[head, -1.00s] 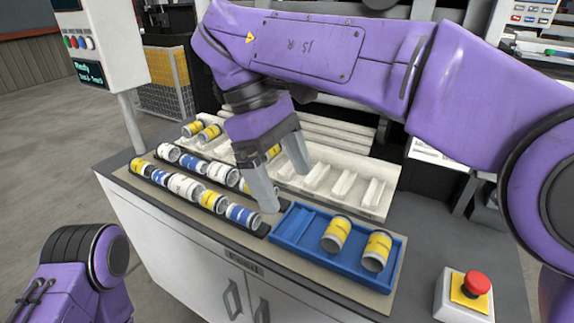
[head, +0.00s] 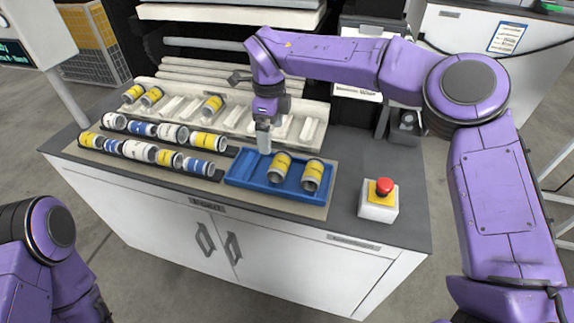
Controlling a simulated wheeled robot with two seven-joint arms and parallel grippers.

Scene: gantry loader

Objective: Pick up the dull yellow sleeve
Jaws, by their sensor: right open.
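Several yellow-banded sleeves lie on the bench; I cannot tell which is the dull one. Two, a left one (head: 280,167) and a right one (head: 313,175), are in the blue tray (head: 236,180). Three more, including one set apart (head: 213,104), lie in the white slotted rack (head: 307,130). Others lie in the dark trays, such as one at the back row's right end (head: 208,142). My right gripper (head: 264,147) points down over the left back part of the blue tray, open and empty, its fingers nearly edge-on. My left gripper is out of view.
White and blue sleeves (head: 140,151) share the dark trays. A red stop button (head: 381,188) on a white box stands at the right of the bench. A control panel (head: 32,35) on a post is at the left. The bench top around the button is bare.

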